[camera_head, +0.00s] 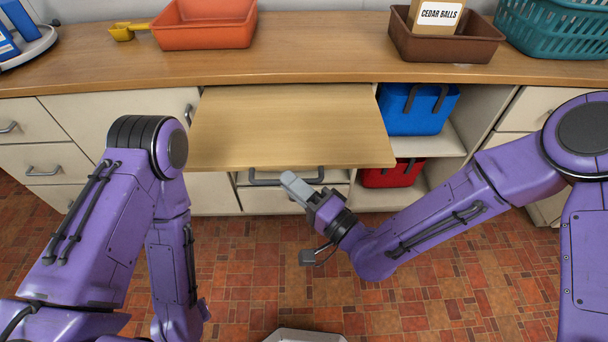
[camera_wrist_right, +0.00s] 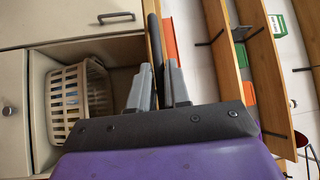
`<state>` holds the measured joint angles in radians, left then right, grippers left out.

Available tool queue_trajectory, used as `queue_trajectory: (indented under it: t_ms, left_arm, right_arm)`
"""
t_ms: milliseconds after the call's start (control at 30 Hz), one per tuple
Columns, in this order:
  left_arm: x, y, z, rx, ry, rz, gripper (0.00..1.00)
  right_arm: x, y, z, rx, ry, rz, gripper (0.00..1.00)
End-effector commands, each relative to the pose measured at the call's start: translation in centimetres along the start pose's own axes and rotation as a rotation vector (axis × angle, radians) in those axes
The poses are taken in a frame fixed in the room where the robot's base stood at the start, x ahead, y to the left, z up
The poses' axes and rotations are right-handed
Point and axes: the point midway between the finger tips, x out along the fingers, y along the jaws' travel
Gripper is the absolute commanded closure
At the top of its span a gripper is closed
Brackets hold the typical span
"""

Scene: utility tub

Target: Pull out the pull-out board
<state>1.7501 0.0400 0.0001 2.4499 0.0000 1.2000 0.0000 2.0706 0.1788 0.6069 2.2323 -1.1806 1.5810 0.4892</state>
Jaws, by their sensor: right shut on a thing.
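The pull-out board (camera_head: 290,125) is a light wooden panel that stands out well past the front of the wooden countertop. A dark bar handle (camera_head: 262,181) sits along its front edge. In the right wrist view, the dark handle (camera_wrist_right: 155,50) runs between the two grey fingers (camera_wrist_right: 158,88). My left arm is at the left of the head view, bent downward. My left gripper does not show.
Open shelves hold a blue bin (camera_head: 415,112) and a red bin (camera_head: 385,177). The countertop bears an orange tub (camera_head: 205,28), a brown tray (camera_head: 445,48) and a teal basket (camera_head: 555,35). The tiled floor (camera_head: 265,260) in front is clear.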

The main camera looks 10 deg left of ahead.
Motion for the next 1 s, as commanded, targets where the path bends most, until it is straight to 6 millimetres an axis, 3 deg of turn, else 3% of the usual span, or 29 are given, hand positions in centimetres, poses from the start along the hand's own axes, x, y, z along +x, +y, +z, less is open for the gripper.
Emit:
queue_trajectory:
  t_ms: [300,333,400,733,1000]
  left_arm:
    - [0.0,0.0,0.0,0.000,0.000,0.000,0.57]
    - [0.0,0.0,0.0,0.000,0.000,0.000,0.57]
    - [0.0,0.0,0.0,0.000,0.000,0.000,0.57]
    - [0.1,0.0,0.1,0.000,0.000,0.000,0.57]
    - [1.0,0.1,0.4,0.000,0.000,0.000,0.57]
  right_arm:
    - [0.0,0.0,0.1,0.001,-0.001,0.001,1.00]
    - [0.0,0.0,0.1,0.001,-0.001,0.001,0.77]
    - [0.0,0.0,0.1,0.001,-0.001,0.001,0.62]
    - [-0.5,0.1,0.0,0.002,0.000,0.001,0.62]
    - [-6.4,0.2,0.0,0.004,0.003,0.003,0.62]
